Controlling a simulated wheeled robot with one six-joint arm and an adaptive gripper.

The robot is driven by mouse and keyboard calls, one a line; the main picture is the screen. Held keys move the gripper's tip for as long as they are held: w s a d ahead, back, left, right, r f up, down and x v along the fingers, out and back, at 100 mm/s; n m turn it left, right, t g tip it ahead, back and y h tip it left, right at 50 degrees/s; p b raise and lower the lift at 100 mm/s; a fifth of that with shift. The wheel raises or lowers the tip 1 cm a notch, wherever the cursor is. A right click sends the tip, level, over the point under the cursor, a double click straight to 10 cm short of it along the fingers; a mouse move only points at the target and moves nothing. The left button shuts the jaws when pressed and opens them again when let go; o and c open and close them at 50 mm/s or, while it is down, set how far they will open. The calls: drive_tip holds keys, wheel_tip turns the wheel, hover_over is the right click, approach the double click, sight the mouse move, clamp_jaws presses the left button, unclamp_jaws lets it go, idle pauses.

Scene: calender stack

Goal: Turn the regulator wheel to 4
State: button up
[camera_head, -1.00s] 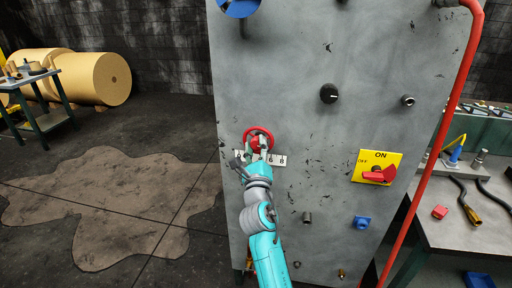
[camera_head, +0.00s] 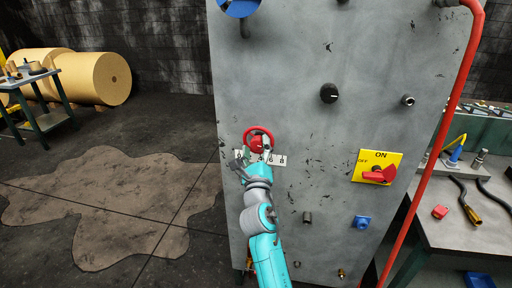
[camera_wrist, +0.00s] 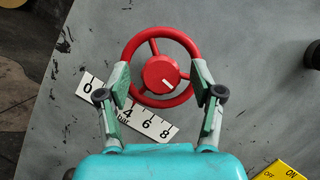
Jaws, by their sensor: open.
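The red regulator wheel (camera_head: 258,136) is on the front of the grey panel. In the wrist view the wheel (camera_wrist: 150,35) has three spokes and a round hub (camera_wrist: 160,74) with a white mark pointing to the lower right. A white scale plate (camera_wrist: 156,128) below it shows 0, 4, 6 and 8; part of it between 0 and 4 is hidden by a finger. The mark points to the right of the 8. My gripper (camera_wrist: 162,76) is open, one finger on each side of the wheel. I cannot tell whether the fingers touch the rim. It also shows in the head view (camera_head: 253,153).
A black knob (camera_head: 328,93) and a yellow ON/OFF plate (camera_head: 362,162) with a red switch (camera_head: 380,175) are to the right on the panel. A red pipe (camera_head: 448,110) runs down the panel's right edge. A workbench (camera_head: 450,228) stands at the right.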

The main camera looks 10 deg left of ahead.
drive_tip(key=v, duration=1.1)
drive_tip(key=shift+s, duration=0.35)
drive_tip(key=shift+d+f, duration=0.1)
drive_tip(key=s+d+f+m+g, duration=0.2)
drive_tip(key=s+d+f+m, duration=0.75)
drive_tip(key=s+f, duration=0.2)
drive_tip(key=s+d+f+m+g, duration=0.2)
drive_tip(key=s+d+f+m, duration=0.8)
drive_tip(key=s, duration=0.3)
drive_tip(key=s+d+r+m+g+h, duration=0.1)
drive_tip(key=s+d+m, duration=0.3)
drive_tip(key=s+m, duration=0.9)
drive_tip(key=s+d+r+m+g+h, duration=0.1)
drive_tip(key=s+d+r+m+h, duration=0.2)
drive_tip(key=s+m, duration=1)
drive_tip(key=shift+s+d+m, duration=0.35)
drive_tip(key=shift+s+d, duration=0.2)
drive_tip(key=shift+d, duration=0.05)
